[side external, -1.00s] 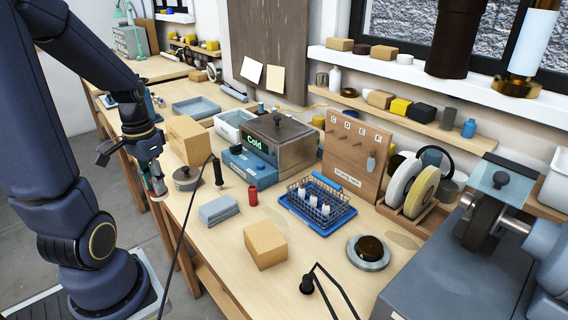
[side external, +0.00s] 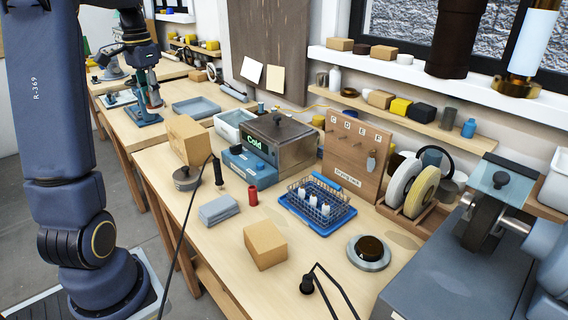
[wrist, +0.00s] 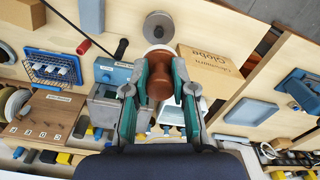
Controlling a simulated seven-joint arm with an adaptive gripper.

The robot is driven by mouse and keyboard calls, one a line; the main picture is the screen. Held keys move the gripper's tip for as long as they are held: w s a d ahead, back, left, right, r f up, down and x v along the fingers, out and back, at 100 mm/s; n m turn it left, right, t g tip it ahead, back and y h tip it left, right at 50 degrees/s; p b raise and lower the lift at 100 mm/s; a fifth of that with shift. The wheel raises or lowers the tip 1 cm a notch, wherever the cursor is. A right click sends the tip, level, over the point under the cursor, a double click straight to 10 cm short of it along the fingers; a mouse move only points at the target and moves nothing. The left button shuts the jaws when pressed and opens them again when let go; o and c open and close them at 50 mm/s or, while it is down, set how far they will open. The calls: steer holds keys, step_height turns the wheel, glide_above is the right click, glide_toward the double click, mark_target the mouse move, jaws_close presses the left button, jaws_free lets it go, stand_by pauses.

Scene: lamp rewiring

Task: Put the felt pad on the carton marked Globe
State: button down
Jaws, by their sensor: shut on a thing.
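My gripper (wrist: 163,88) is shut on a brown, rounded, knob-like piece (wrist: 159,86) with a pale round end (wrist: 158,50); I take this to be the felt pad on its handle. In the side external view my gripper (side external: 152,88) is at the upper left, above the far part of the bench, and the held piece is small there. The carton marked Globe (wrist: 209,68) is a brown box whose lettering shows in the wrist view, just right of the held piece. In the side external view the carton (side external: 188,140) stands upright on the bench, apart from my gripper.
A grey round weight (side external: 186,179) stands in front of the carton. A grey folded block (side external: 219,210), a red cylinder (side external: 252,196) and a plain box (side external: 265,245) are nearer. A blue-grey tray (side external: 196,106) lies beyond the carton. A black cable crosses the bench front.

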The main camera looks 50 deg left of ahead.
glide_above(188, 140)
steer(key=s, duration=0.4)
step_height(188, 140, down, 5)
steer(key=w+a+f, duration=0.1)
steer(key=f, duration=0.1)
steer(key=w+a+f, duration=0.2)
steer(key=f, duration=0.1)
steer(key=shift+w+a+f, duration=0.2)
steer(key=shift+w+f, duration=0.15)
steer(key=shift+w+a+f, duration=0.1)
steer(key=shift+a+f, duration=0.05)
steer(key=shift+f, duration=0.15)
steer(key=shift+w+f, duration=0.1)
steer(key=shift+f, duration=1.45)
steer(key=shift+f, duration=0.15)
steer(key=c, duration=0.9)
jaws_free()
steer(key=shift+c, duration=0.2)
